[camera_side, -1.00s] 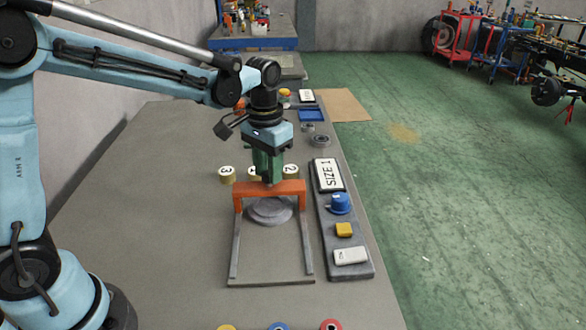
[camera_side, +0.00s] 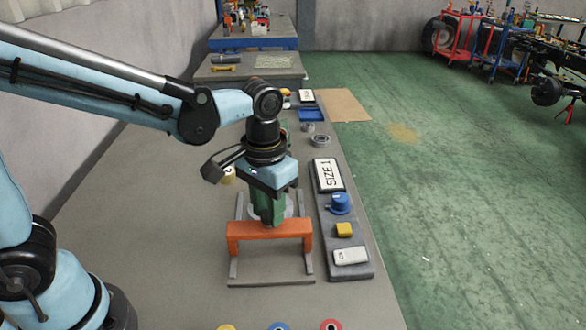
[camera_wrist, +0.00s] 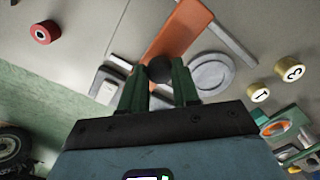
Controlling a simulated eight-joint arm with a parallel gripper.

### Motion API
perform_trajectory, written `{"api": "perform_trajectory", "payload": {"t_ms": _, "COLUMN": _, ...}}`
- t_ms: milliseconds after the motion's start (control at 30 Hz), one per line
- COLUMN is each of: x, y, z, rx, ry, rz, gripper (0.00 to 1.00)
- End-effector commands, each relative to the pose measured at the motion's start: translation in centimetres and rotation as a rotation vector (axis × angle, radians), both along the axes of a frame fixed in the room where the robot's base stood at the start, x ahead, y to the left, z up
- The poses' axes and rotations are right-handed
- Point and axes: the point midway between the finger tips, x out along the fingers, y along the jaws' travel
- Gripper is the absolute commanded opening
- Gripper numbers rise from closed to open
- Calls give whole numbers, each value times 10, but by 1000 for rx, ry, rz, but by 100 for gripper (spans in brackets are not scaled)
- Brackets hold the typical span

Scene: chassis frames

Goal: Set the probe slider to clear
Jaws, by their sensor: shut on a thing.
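The probe slider is an orange bridge (camera_side: 245,231) spanning two grey rails (camera_side: 304,262). It stands near the front half of the rails in the side view. It also shows in the wrist view (camera_wrist: 182,32), running up from between my fingers. My gripper (camera_side: 271,222) is at the middle of the bridge's top, its green fingers pointing down. In the wrist view my gripper (camera_wrist: 159,82) is shut on a dark round knob (camera_wrist: 158,69) at the bridge. A round grey disc (camera_wrist: 210,72) lies between the rails, mostly hidden behind my gripper in the side view.
Right of the rails, a grey panel (camera_side: 364,273) carries a SIZE 1 sign (camera_side: 329,175), a blue knob (camera_side: 340,203), a yellow button (camera_side: 344,230) and a white switch (camera_side: 351,256). Numbered pucks (camera_wrist: 291,68) stand behind the rails. Coloured rollers (camera_side: 331,325) lie at the front.

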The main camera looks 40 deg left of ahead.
Motion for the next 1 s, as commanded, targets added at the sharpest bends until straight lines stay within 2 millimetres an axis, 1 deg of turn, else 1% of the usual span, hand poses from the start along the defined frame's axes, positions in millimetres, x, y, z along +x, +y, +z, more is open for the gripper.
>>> {"api": "perform_trajectory", "payload": {"t_ms": 33, "x": -5, "y": -7, "z": 0, "rx": -4, "ry": -1, "rz": -5, "gripper": 0}}
{"api": "perform_trajectory", "payload": {"t_ms": 133, "x": -10, "y": -12, "z": 0, "rx": -4, "ry": -1, "rz": -2, "gripper": 0}}
{"api": "perform_trajectory", "payload": {"t_ms": 467, "x": -13, "y": -14, "z": 0, "rx": -6, "ry": 4, "rz": -4, "gripper": 0}}
{"api": "perform_trajectory", "payload": {"t_ms": 500, "x": -14, "y": -14, "z": 0, "rx": -6, "ry": 5, "rz": -4, "gripper": 37}}
{"api": "perform_trajectory", "payload": {"t_ms": 633, "x": -13, "y": -13, "z": 0, "rx": -5, "ry": 3, "rz": -3, "gripper": 56}}
{"api": "perform_trajectory", "payload": {"t_ms": 1000, "x": -12, "y": -12, "z": 3, "rx": -3, "ry": 0, "rz": -1, "gripper": 56}}
